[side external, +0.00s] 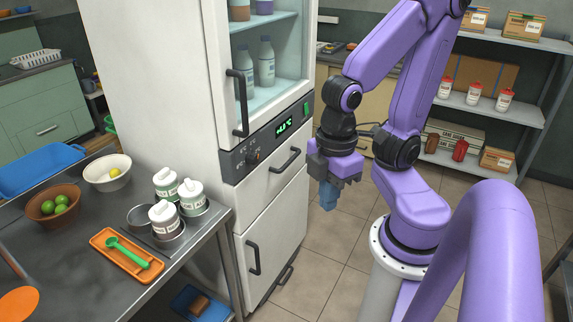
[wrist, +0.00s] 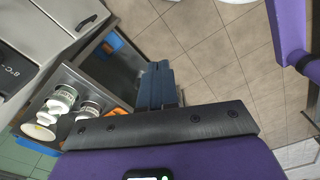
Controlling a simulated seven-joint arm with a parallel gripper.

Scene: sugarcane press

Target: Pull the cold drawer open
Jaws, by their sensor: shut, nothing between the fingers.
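The cold drawer (side external: 265,190) is a white front in the fridge, just below the grey control panel (side external: 262,139). It looks flush with the fridge body. Its dark bar handle (side external: 287,160) runs slantwise near the top edge. My gripper (side external: 328,196) is in the air to the right of the drawer handle, apart from it, with its blue fingers pointing down. The fingers are together and hold nothing. In the wrist view my gripper (wrist: 160,82) points over the floor, with part of the fridge (wrist: 45,25) at the upper left.
The upper glass door (side external: 268,65) has a vertical handle (side external: 239,102). A lower front has another handle (side external: 253,257). A steel table (side external: 95,255) with canisters (side external: 190,197), bowls and an orange tray (side external: 127,256) stands left. The tiled floor (side external: 325,250) before the fridge is clear.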

